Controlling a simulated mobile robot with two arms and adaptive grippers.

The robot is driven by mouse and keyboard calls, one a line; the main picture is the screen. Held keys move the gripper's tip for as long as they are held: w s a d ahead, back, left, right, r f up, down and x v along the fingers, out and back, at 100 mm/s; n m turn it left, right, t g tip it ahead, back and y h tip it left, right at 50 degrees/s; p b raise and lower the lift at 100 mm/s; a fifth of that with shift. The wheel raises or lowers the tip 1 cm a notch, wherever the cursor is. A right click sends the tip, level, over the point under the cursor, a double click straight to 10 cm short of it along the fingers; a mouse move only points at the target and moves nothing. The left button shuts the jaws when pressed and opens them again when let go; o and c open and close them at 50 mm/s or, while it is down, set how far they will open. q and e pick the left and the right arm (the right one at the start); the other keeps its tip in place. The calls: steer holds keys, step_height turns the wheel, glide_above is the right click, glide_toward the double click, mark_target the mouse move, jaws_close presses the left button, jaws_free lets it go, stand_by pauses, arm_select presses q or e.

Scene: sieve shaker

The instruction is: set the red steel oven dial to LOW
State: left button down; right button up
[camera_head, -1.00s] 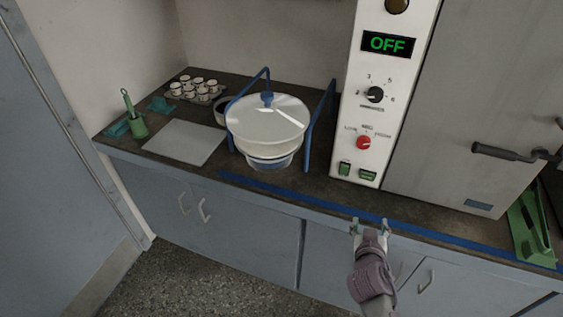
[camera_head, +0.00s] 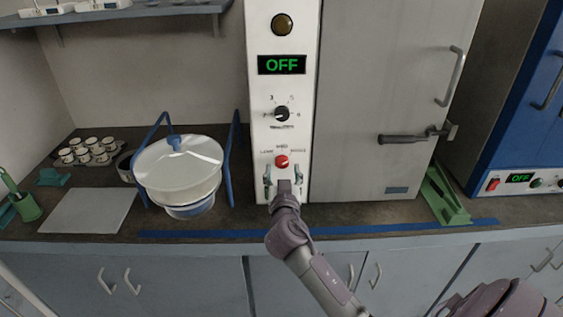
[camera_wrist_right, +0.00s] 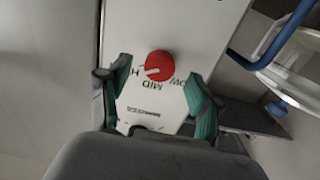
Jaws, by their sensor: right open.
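The red dial (camera_head: 282,161) is on the white control panel (camera_head: 259,100) of the steel oven (camera_head: 365,90), below the black knob. In the right wrist view the red dial (camera_wrist_right: 159,62) sits between the fingers in the picture, upside down. Its white mark points toward the label that begins with H; MID and LOW letters lie below and right of it. My right gripper (camera_head: 282,178) is open in front of the dial, fingers spread to either side. I see no clear contact. The right gripper (camera_wrist_right: 158,75) also shows in the wrist view. My left gripper is out of view.
A black knob (camera_head: 282,114) and a green OFF display (camera_head: 282,65) are above the dial. A lidded white vessel (camera_head: 178,166) in a blue frame stands left of the panel. A green stand (camera_head: 443,197) is at the right. The oven handle (camera_head: 402,138) projects forward.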

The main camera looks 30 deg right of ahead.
mark_target(282, 165)
steer(key=shift+x, duration=1.55)
steer(key=c, duration=1.1)
steer(key=shift+c, duration=0.2)
